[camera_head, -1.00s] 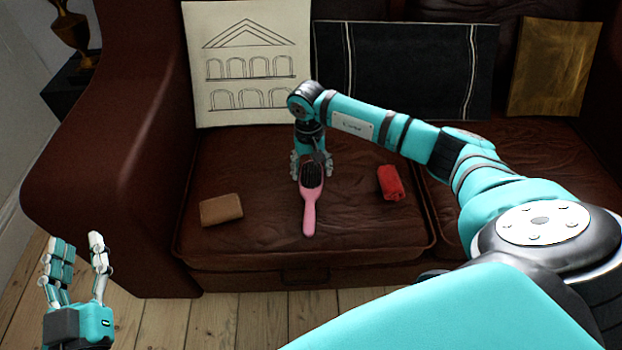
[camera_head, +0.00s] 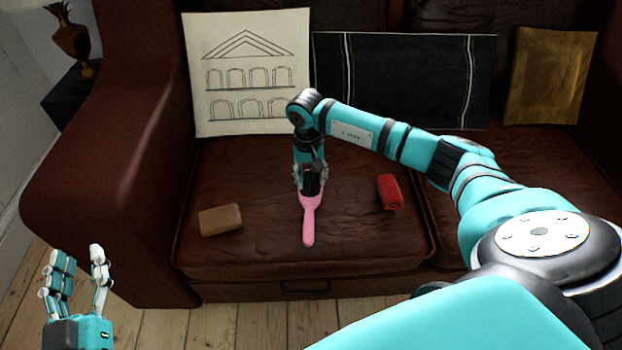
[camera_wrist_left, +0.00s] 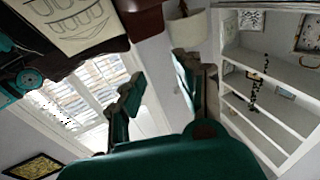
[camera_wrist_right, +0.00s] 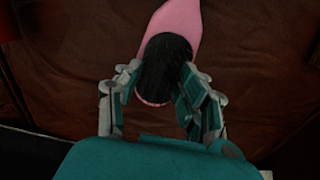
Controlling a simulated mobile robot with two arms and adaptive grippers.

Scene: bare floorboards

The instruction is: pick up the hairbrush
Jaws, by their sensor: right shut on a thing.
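The pink hairbrush (camera_head: 309,222) with dark bristles is on the brown leather sofa seat, its handle pointing toward the front edge. My right gripper (camera_head: 311,185) is at the bristle head, coming from behind. In the right wrist view, the hairbrush (camera_wrist_right: 168,62) has its head between the two fingers of the right gripper (camera_wrist_right: 158,90), which is shut on it. Whether the brush is clear of the cushion is hard to tell. My left gripper (camera_head: 78,275) is open and empty, above the floor left of the sofa; its spread fingers also show in the left wrist view (camera_wrist_left: 160,88).
A tan block-like item (camera_head: 220,220) lies left of the brush and a red folded item (camera_head: 389,192) lies right. Several cushions lean on the backrest, including a white one with a building drawing (camera_head: 248,70). The sofa's left armrest (camera_head: 110,190) stands near my left gripper.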

